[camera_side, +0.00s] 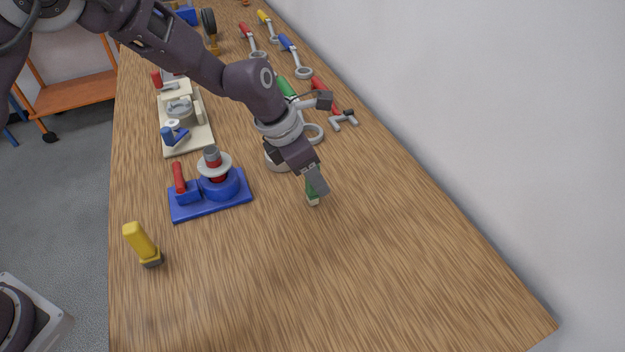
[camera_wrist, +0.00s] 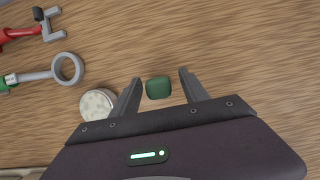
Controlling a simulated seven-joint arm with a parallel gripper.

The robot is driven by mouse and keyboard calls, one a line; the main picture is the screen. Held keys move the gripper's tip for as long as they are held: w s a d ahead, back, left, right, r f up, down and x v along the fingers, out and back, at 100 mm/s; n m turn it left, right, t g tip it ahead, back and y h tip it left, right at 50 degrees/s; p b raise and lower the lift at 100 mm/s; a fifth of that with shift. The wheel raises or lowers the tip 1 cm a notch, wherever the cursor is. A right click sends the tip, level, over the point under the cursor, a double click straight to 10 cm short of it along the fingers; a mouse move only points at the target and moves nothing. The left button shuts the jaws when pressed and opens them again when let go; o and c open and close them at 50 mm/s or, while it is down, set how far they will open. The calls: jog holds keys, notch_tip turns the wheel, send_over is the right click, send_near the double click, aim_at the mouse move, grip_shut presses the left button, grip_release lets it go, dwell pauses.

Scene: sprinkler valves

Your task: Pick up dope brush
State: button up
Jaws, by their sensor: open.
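A small upright green piece with a pale lower end (camera_side: 313,197), which looks like the dope brush, stands on the wooden table. Its green top (camera_wrist: 158,88) shows between my fingers in the wrist view. My gripper (camera_side: 315,182) is open and points down over it, with one finger on each side (camera_wrist: 160,80). A gap shows on both sides of the green top. In the side view my near finger hides the upper part of the piece.
A blue fixture (camera_side: 210,205) with red parts stands left of my gripper. A round pale-topped piece (camera_wrist: 97,104) lies close beside my left finger. Tools, including a red-handled one (camera_wrist: 22,32) and a green-handled ring tool (camera_wrist: 35,77), lie farther back. The front right of the table is clear.

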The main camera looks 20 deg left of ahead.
jog(key=shift+c, duration=0.4)
grip_shut()
notch_tip(320, 180, up, 10)
jog(key=shift+r, duration=0.1)
